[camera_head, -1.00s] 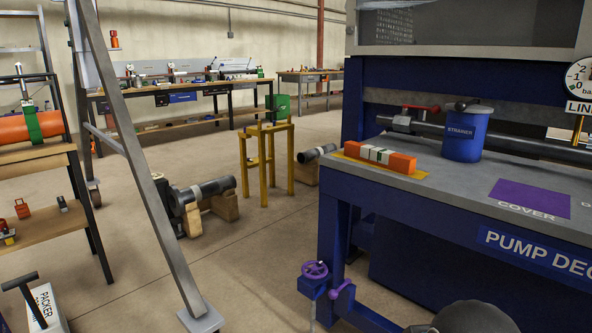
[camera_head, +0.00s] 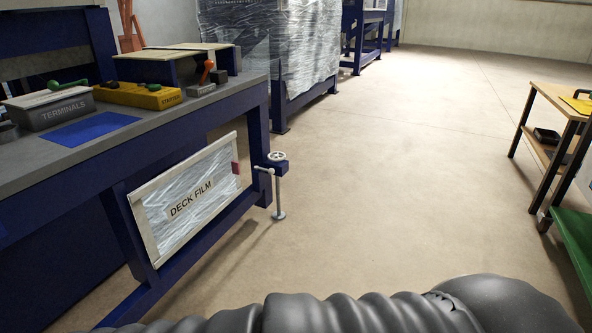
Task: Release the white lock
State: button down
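A white handwheel (camera_head: 277,156) sits on top of a blue bracket (camera_head: 278,167) at the near right corner of the blue bench. My gripper is not in view. Only a dark grey ribbed part of my arm shows along the bottom edge.
The blue bench (camera_head: 230,97) holds a TERMINALS box (camera_head: 50,110), a yellow STARTER block (camera_head: 137,95) and a blue mat. A DECK FILM panel (camera_head: 190,203) leans along its front. Open floor (camera_head: 400,150) lies right of the bench. A wooden-topped table (camera_head: 553,95) and green surface stand at right.

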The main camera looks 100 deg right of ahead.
aim_at(271, 171)
jog(key=z, duration=3.4)
jog(key=i, duration=2.25)
jog(key=u, duration=0.55)
